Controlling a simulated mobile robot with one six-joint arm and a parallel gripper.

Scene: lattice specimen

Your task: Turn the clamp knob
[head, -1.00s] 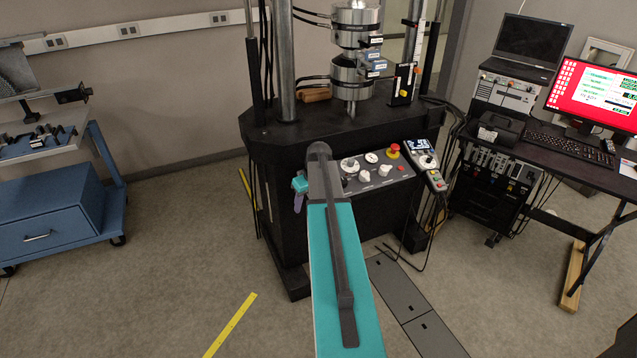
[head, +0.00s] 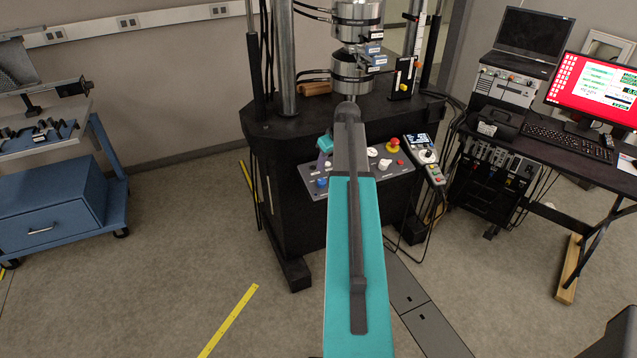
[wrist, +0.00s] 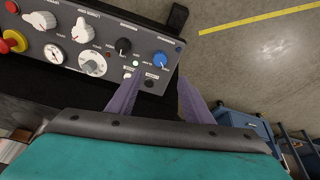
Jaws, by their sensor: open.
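The control panel (head: 400,176) is on the front of the black testing machine. It carries a blue knob (head: 321,182) at its left end, which also shows in the wrist view (wrist: 159,58). In the wrist view the blue knob appears just beyond the gap between the fingertips.
A red emergency button (head: 393,145) and a hand controller (head: 424,158) are at the panel's right. A desk with a monitor (head: 597,88) stands at right, a blue cart (head: 50,205) at left.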

